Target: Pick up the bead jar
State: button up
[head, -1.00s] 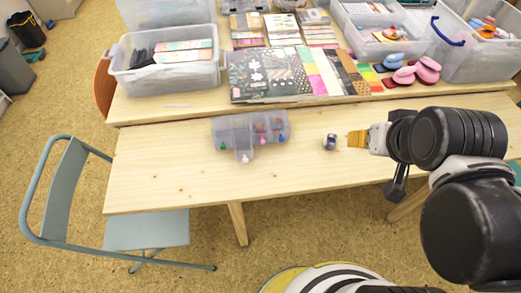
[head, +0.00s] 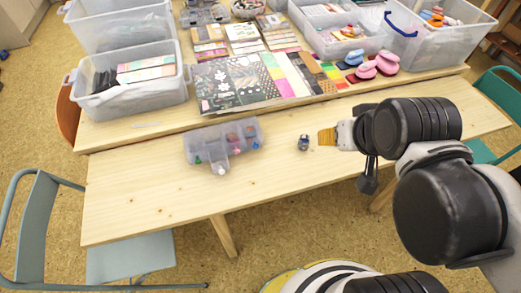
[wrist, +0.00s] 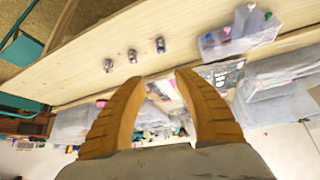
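A small bluish jar (head: 303,142) stands on the front wooden table, right of a clear divided box. In the wrist view three small jars stand in a row: a bluish one (wrist: 160,45), a middle one (wrist: 132,55) and a greyish one (wrist: 109,65). I cannot tell for certain which holds beads. My gripper (head: 321,137) is right of the bluish jar in the head view, apparently above the table and not touching it. In the wrist view its two yellow fingers (wrist: 162,78) are apart with nothing between them. My arm hides the other jars in the head view.
The clear divided box (head: 222,145) with coloured stoppers stands left of the jar. Behind it, patterned paper sheets (head: 235,85), punches (head: 365,70) and clear bins (head: 130,95) fill the rear table. A grey-blue chair (head: 45,220) stands at left.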

aim_at(304, 139)
jog(key=k+j, duration=0.15)
jog(key=j, duration=0.25)
jog(key=k+j+z, duration=0.1)
jog(key=j, duration=0.25)
jog(key=k+j+z, duration=0.1)
jog(key=j, duration=0.3)
jog(key=k+j, duration=0.3)
